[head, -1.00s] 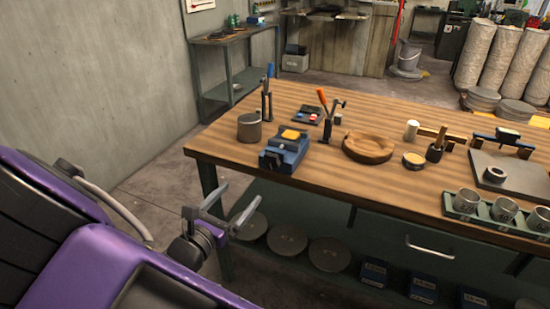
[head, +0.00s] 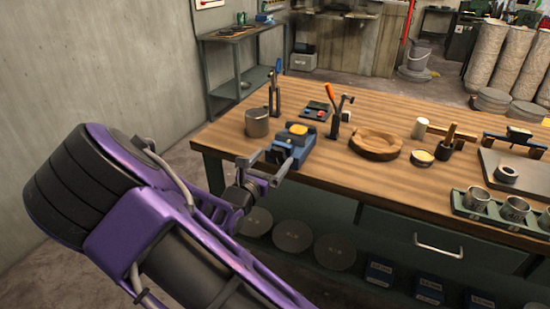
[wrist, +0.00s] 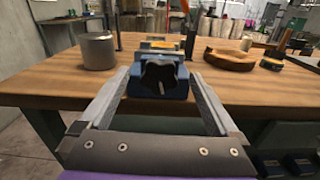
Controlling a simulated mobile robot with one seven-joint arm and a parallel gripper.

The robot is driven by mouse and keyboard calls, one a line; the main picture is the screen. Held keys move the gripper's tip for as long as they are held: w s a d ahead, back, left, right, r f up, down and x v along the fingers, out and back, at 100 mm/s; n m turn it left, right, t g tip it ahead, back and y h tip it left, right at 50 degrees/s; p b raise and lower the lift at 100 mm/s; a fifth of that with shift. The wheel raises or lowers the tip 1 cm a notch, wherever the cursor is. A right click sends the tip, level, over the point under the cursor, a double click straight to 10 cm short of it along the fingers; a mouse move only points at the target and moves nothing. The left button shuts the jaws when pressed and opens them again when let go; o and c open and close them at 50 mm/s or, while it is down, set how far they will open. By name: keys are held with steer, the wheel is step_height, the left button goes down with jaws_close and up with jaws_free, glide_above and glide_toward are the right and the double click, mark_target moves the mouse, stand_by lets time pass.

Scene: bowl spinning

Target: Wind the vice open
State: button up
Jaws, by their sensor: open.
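A small blue vice (head: 297,140) with a yellow piece between or on its jaws stands near the front left edge of the wooden workbench. My gripper (head: 265,168) is open and empty in front of the bench edge, close to the vice's front. In the wrist view its two fingers (wrist: 158,100) spread to either side of the vice's lower front. I cannot tell whether either finger touches the vice.
Upright clamps with a blue handle (head: 276,90) and an orange handle (head: 336,115) stand behind. The bench front edge (head: 350,194) lies near my arm.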

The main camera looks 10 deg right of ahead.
steer(key=shift+x, duration=1.05)
steer(key=c, duration=1.4)
